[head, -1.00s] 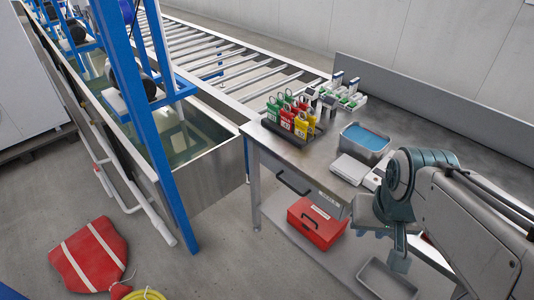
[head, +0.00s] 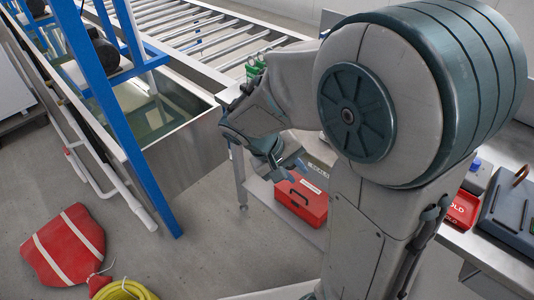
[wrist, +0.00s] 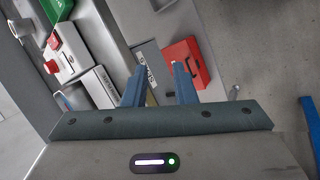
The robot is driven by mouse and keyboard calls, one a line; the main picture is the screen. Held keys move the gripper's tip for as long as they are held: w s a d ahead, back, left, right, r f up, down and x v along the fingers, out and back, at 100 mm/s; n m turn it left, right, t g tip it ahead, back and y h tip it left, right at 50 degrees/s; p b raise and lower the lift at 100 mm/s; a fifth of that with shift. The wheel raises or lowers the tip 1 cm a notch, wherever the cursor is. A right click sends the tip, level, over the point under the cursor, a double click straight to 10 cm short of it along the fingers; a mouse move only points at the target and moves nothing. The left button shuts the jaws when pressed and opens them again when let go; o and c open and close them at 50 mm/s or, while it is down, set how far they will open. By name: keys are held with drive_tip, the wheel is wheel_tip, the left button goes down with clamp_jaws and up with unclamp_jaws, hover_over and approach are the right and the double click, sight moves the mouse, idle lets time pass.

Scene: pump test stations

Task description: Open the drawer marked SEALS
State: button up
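The drawer marked SEALS sits under the workbench top. Its front shows in the head view (head: 320,158) with a pale label, partly hidden by my arm, and in the wrist view (wrist: 150,58). The drawer looks shut. My gripper (head: 287,166) is beside the drawer front, at its left part in the head view. In the wrist view my gripper (wrist: 160,68) has its two blue fingers apart, with the grey drawer front seen between and beyond them. The drawer's handle is not visible behind the fingers, and I cannot tell whether they touch it.
A red box (head: 302,200) with a black handle sits on the shelf below the drawer.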

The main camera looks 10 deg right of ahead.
drive_tip(key=w+a+f+n+t+h+b, duration=0.55)
drive_tip(key=w+a+f+t+b, duration=0.35)
drive_tip(key=w+a+f, duration=0.4)
drive_tip(key=shift+h, duration=0.25)
drive_tip(key=x, duration=0.4)
drive_tip(key=b+x, duration=0.1)
drive_tip(key=x, duration=0.4)
drive_tip(key=s+x, duration=0.1)
drive_tip(key=x, duration=0.4)
drive_tip(key=shift+d+f, duration=0.25)
drive_tip(key=shift+d, duration=0.1)
clamp_jaws()
